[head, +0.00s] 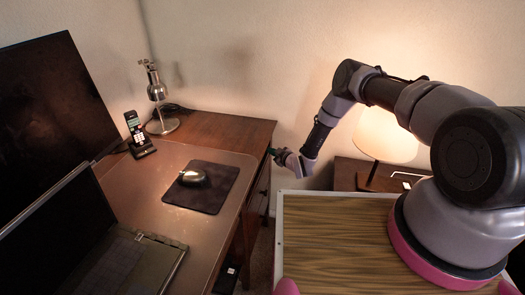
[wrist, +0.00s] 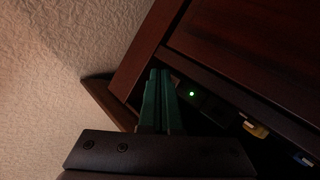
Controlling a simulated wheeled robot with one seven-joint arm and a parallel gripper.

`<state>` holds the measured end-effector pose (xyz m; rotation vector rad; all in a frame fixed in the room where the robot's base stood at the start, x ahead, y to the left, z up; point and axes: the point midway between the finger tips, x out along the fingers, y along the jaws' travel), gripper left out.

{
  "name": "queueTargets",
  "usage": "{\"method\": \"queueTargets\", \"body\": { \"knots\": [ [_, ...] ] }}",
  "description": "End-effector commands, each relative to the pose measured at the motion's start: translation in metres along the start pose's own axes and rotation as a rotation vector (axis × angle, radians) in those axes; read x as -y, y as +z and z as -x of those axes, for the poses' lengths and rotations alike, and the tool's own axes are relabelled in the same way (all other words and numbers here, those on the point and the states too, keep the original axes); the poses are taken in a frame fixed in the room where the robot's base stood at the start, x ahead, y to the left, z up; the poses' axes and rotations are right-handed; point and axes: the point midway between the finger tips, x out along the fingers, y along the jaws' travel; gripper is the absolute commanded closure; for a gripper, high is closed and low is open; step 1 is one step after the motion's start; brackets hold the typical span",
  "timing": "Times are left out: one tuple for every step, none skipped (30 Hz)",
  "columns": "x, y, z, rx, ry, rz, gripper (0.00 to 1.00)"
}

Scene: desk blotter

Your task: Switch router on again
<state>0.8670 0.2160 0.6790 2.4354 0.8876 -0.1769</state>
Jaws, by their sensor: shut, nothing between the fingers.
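A dark device that looks like the router (wrist: 215,108) sits in a dark recess under brown wood in the wrist view. In the head view my gripper (head: 273,152) is at the desk's right end; the router is not discernible there.
The desk (head: 220,128) carries a mouse (head: 193,176) on a dark pad (head: 213,200), a phone (head: 138,138), a metal lamp (head: 158,100) and a laptop (head: 70,235). A lit lamp (head: 385,137) stands right of my gripper. The wall (wrist: 60,60) is close left of the fingers.

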Motion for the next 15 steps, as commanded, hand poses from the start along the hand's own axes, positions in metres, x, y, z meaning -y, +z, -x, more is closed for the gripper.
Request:
{"method": "queueTargets", "body": {
  "knots": [
    [-0.002,0.002,0.002,0.001,0.001,0.0,1.0],
    [-0.003,0.003,0.003,0.001,0.001,0.0,1.0],
    [-0.005,0.005,0.005,0.002,0.001,0.0,1.0],
    [-0.006,0.006,0.007,0.002,0.002,-0.001,1.0],
    [-0.008,0.008,0.009,0.002,0.002,-0.001,1.0],
    [-0.01,0.009,0.012,0.002,0.002,-0.001,1.0],
    [-0.011,0.011,0.014,0.002,0.001,0.0,1.0],
    [-0.013,0.012,0.016,0.002,0.001,0.0,1.0],
    [-0.015,0.014,0.019,0.001,0.001,0.0,1.0],
    [-0.017,0.016,0.021,0.001,0.002,0.0,1.0],
    [-0.018,0.018,0.023,0.001,0.002,0.0,1.0],
    [-0.02,0.019,0.026,0.002,0.002,0.0,1.0],
    [-0.022,0.021,0.028,0.002,0.002,0.0,1.0],
    [-0.023,0.022,0.03,0.002,0.002,0.0,1.0],
    [-0.024,0.024,0.032,0.002,0.001,0.0,1.0]
  ]
}}
